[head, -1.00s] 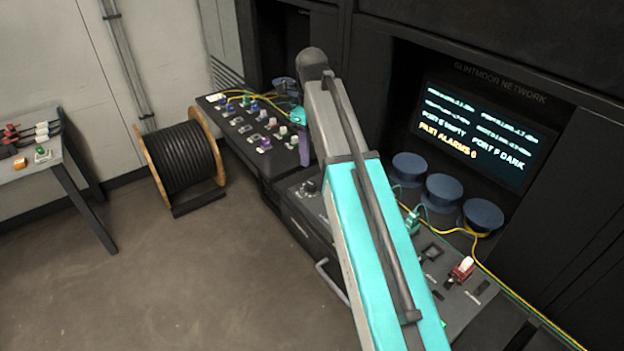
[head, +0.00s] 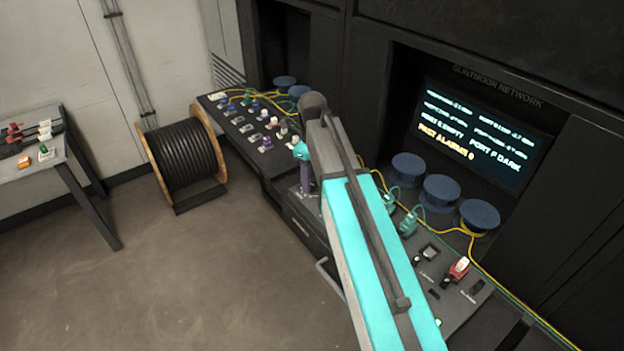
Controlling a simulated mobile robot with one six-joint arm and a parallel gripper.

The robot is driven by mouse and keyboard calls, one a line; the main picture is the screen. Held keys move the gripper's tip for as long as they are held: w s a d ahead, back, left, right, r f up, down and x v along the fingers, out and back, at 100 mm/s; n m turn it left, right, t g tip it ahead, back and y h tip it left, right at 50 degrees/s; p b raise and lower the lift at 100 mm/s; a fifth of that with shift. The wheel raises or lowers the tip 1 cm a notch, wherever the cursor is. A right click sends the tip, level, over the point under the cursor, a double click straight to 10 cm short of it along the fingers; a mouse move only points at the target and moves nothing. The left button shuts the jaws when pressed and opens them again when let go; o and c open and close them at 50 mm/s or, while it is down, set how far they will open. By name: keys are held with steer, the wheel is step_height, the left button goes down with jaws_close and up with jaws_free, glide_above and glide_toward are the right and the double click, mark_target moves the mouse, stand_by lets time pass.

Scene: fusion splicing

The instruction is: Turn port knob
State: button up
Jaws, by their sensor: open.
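My gripper (head: 307,184), a narrow purple-grey end below the teal wrist (head: 301,150), points down over the dark panel left of my arm. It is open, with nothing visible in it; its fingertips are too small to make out. The dial with pale markings that showed on this part of the panel earlier is now hidden, or nearly so, by the gripper and arm. Whether the gripper touches it I cannot tell. The screen (head: 476,134) at the right has a line reading PORT F DARK.
Teal connectors (head: 408,222) and yellow cable run along the panel beside my arm. Blue round caps (head: 441,190) stand behind. A red-and-white plug (head: 458,268) sits at the right. Small coloured connectors (head: 266,143) fill the far panel. A cable reel (head: 183,155) stands on open floor.

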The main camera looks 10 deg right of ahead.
steer(key=shift+f, duration=0.7)
steer(key=shift+c, duration=0.3)
steer(key=c, duration=1)
steer(key=shift+a, duration=0.15)
